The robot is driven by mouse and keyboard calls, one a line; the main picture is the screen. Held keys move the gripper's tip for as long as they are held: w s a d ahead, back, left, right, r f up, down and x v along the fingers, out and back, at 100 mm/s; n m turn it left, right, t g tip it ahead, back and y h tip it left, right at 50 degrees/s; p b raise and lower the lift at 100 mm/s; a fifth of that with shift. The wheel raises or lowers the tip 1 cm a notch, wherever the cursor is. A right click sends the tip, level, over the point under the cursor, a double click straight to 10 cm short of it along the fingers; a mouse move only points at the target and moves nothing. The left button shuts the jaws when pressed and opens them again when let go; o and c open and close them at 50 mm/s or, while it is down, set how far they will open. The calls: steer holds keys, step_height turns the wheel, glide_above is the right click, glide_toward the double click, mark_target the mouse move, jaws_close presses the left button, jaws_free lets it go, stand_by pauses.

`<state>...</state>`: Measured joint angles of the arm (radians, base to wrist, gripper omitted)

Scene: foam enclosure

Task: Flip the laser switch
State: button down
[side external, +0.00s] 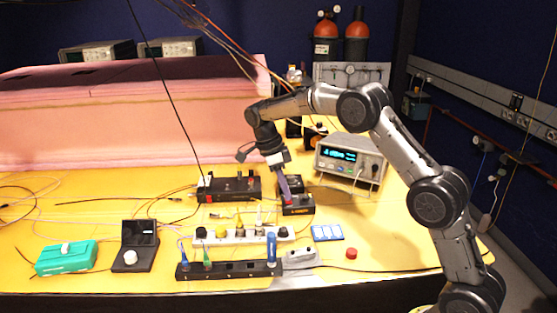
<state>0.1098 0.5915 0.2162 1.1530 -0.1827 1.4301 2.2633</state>
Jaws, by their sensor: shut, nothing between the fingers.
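My gripper (286,192) points down at the middle right of the yellow table, with its fingers shut and empty. Its tips are at or just above a small black box (300,208) with an orange label on its front. The fingers cover part of this box's top, so I cannot make out a switch there or tell whether they touch it. Which of these carries the laser switch is not clear in this view.
A bench instrument (349,160) with a lit display stands right of my gripper. In front lie a white power strip (238,236), a black strip (215,270) with plugs, a blue-and-white item (327,233) and a red button (351,253). Cables hang above the pink foam (150,119).

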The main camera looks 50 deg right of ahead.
step_height(320, 180, up, 19)
steer(key=w+t, duration=0.1)
steer(key=w, duration=0.2)
steer(key=s+a+r+n+t, duration=0.2)
steer(key=s+a+r, duration=0.1)
steer(key=s+r, duration=0.65)
steer(key=s+a+n+t, duration=0.3)
steer(key=s+n, duration=0.4)
steer(key=s, duration=0.8)
steer(key=s+a+f+n+t+y, duration=0.1)
steer(key=s+f+n, duration=0.4)
steer(key=f+n, duration=0.3)
steer(key=s+a+f+n+t, duration=0.1)
steer(key=s+f+n, duration=0.3)
steer(key=f+n, duration=0.5)
steer(key=shift+s+a+f+n+t+y, duration=0.3)
steer(key=shift+s+a+f+y, duration=0.1)
steer(key=shift+a+f, duration=0.15)
